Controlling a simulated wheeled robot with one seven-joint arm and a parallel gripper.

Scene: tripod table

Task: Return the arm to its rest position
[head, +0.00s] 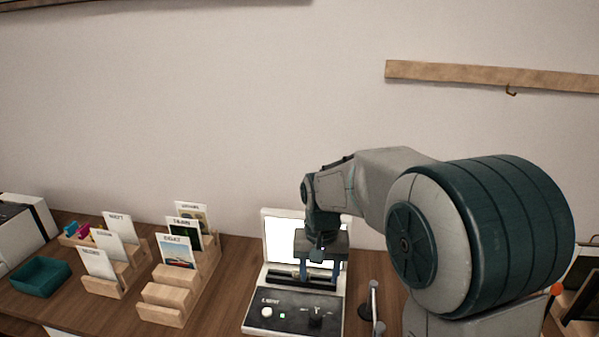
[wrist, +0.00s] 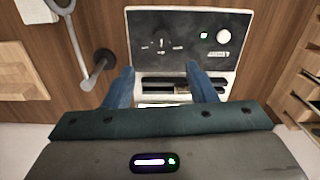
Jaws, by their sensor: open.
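My arm reaches in from the right in the head view, and my gripper (head: 318,268) hangs over the device with the lit white screen (head: 290,238). In the wrist view my gripper (wrist: 162,88) shows two blue fingers spread apart, with nothing held between them. The fingers lie over the slot area of the device's panel (wrist: 188,40). I cannot tell whether the fingertips touch the device. Part of the screen is hidden behind my gripper in the head view.
Wooden racks with upright cards (head: 178,250) stand left of the device. A teal tray (head: 40,277) sits at the far left. A metal handle-like stand (head: 374,305) is close on the device's right. A wooden rail (head: 490,76) with a hook is on the wall.

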